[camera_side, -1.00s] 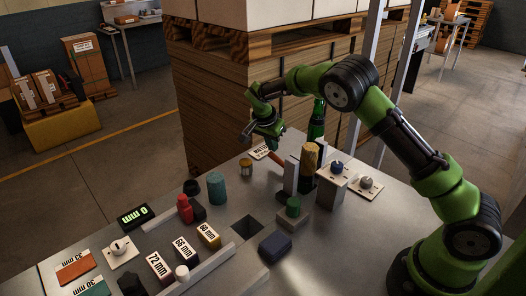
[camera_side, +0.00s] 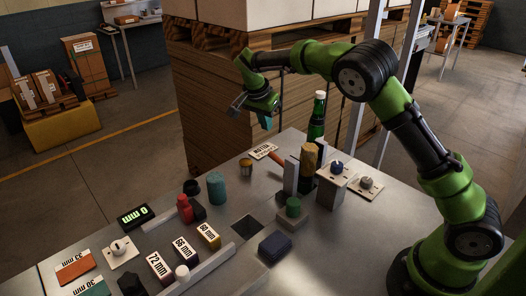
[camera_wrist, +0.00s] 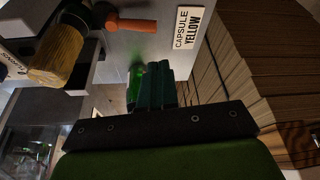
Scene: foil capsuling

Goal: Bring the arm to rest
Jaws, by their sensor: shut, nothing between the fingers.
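My gripper (camera_side: 264,122) hangs in the air above the back edge of the steel bench, its fingers shut with nothing between them. In the wrist view, its dark green fingers (camera_wrist: 155,86) lie close together. A green bottle (camera_side: 317,120) with a pale top stands upright to the right of my gripper, apart from it. A yellow-brown cylinder (camera_side: 309,160) stands in front of the bottle; it also shows in the wrist view (camera_wrist: 57,55). A white card (camera_side: 263,151) lies below my gripper; in the wrist view the card reads "CAPSULE YELLOW" (camera_wrist: 189,27).
Stacked brown boards (camera_side: 215,100) rise behind the bench, close to my gripper. Labelled blocks (camera_side: 185,250) and a teal cylinder (camera_side: 216,187) occupy the front left.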

